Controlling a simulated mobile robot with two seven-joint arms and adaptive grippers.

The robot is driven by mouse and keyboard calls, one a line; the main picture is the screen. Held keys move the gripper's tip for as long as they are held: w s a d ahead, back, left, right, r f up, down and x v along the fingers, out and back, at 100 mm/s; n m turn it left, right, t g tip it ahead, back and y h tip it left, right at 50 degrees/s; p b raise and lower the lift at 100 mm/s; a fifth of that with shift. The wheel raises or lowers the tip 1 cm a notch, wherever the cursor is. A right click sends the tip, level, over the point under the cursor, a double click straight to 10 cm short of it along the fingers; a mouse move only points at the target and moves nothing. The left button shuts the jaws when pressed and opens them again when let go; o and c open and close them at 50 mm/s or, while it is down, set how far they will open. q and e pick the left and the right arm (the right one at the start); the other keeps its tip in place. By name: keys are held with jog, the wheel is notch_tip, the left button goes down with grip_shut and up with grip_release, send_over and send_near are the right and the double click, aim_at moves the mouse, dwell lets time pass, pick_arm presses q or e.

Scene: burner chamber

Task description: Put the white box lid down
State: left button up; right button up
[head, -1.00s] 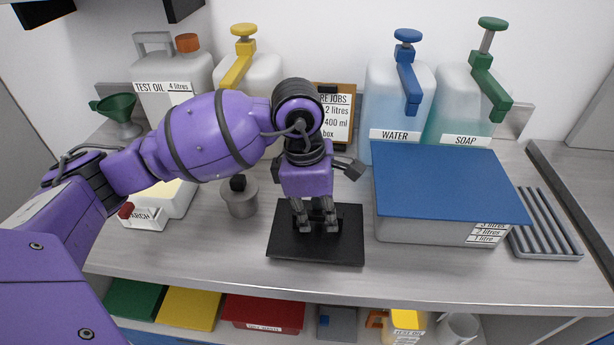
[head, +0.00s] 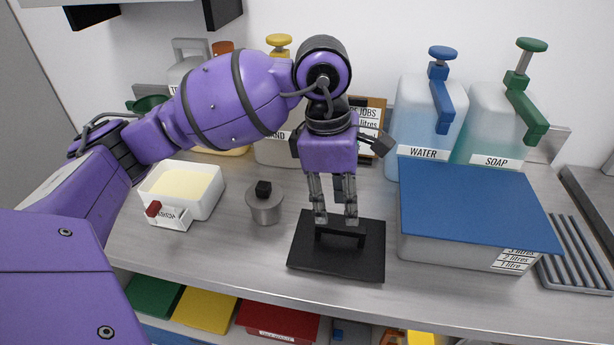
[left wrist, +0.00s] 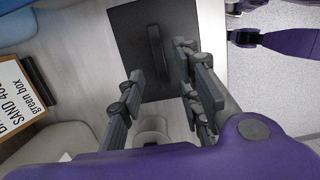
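The black lid (head: 364,262), a flat plate with a raised bar handle (head: 340,232), lies on the counter right of the white box (head: 207,203). The white box is uncovered and holds pale yellow powder. My left gripper (head: 336,220) points down just above the lid, its fingertips close to the handle. In the left wrist view the lid (left wrist: 135,50) shows with its handle (left wrist: 155,50), and the fingers of my left gripper (left wrist: 160,88) stand wide apart with nothing held between them.
A blue-lidded container (head: 470,250) is close on the right, beside a ribbed rack (head: 575,250). Water (head: 425,125) and soap (head: 492,125) dispensers stand behind. Bare counter lies in front.

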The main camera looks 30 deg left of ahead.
aim_at(332, 226)
pick_arm(q)
jog(key=shift+a+r, duration=0.15)
jog(key=shift+r, duration=1)
jog(key=shift+a+r, duration=0.1)
jog(key=shift+r, duration=1)
jog(key=shift+s, duration=0.1)
